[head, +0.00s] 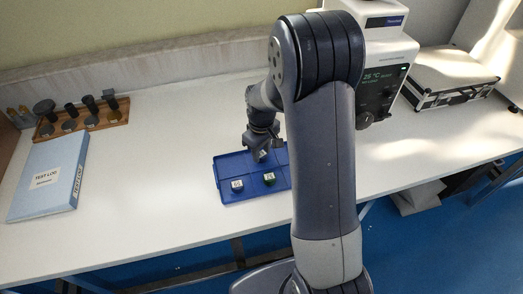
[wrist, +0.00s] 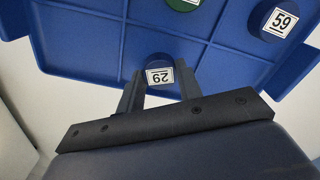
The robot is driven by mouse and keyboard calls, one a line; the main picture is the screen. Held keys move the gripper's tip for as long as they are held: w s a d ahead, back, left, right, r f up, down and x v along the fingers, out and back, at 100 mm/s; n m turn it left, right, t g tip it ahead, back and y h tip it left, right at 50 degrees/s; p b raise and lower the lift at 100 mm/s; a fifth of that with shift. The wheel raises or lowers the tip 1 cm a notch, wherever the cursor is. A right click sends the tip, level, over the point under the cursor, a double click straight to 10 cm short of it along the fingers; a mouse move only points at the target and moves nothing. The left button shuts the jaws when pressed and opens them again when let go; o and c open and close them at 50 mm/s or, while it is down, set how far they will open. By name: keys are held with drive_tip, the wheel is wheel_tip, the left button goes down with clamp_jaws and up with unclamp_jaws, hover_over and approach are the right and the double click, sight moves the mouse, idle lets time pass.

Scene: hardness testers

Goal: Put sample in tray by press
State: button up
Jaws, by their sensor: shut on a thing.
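The blue tray (head: 230,165) lies on the white bench, left of my arm, and its divided compartments fill much of the wrist view (wrist: 85,40). My gripper (head: 261,155) is over the back part of the tray, pointing down. In the wrist view its fingers (wrist: 160,88) are shut on a small round blue sample (wrist: 158,60) with a white number label. I cannot tell whether this sample touches the tray floor. Two other samples sit in the front compartments: a dark blue one (head: 237,185) and a green one (head: 269,179). The blue one's label reads 59 in the wrist view (wrist: 280,20).
A white tester with a dark screen (head: 382,88) stands behind my arm, partly hidden by it. A silver case (head: 452,76) lies at the right. A wooden rack (head: 85,122) with several dark pieces and a blue log binder (head: 48,178) are at the left. The bench between binder and tray is clear.

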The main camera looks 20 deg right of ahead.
sight(261, 154)
drive_tip(key=shift+f, duration=0.2)
drive_tip(key=o, duration=1.2)
wheel_tip(261, 154, up, 12)
drive_tip(key=shift+r, duration=0.2)
